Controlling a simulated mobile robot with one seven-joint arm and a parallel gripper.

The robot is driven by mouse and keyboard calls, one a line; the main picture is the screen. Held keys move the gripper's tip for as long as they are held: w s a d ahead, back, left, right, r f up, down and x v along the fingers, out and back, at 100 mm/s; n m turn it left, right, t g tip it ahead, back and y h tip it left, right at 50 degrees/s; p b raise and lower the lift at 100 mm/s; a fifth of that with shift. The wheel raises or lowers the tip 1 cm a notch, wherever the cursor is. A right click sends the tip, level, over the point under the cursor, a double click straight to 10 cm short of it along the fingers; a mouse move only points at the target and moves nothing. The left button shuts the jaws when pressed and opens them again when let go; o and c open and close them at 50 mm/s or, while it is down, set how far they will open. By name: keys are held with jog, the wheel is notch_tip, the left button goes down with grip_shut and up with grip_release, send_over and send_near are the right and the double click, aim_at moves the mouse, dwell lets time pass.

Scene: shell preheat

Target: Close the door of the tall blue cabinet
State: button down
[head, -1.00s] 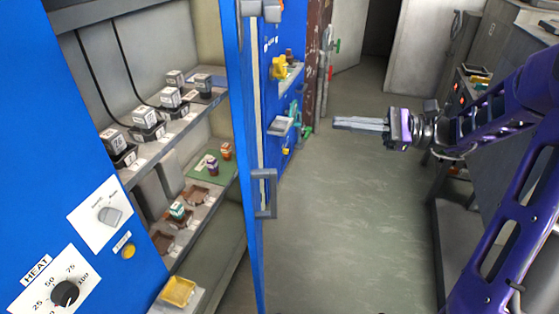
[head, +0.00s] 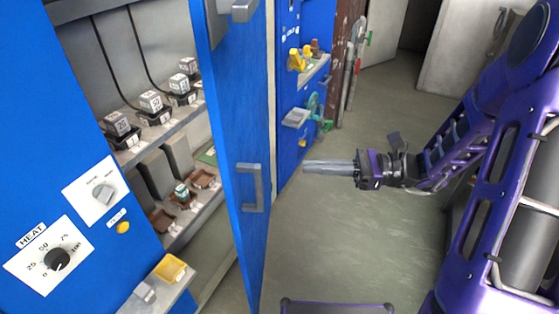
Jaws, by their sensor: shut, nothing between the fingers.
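The tall blue cabinet (head: 50,130) fills the left of the head view. Shelves with small boxes show inside, partly hidden by the door. My gripper (head: 308,167) is shut and empty, pointing left. In the picture it lies to the right of the door, apart from it, with floor showing between them.
A blue panel (head: 300,75) with yellow and green fittings stands behind the door. A small tray holding a yellow dish (head: 170,268) juts out at the cabinet's lower front. Grey floor (head: 335,235) is clear right of the door.

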aim_at(234, 162)
jog(key=a, duration=1.3)
jog(key=shift+a, duration=0.25)
jog(key=shift+a, duration=0.1)
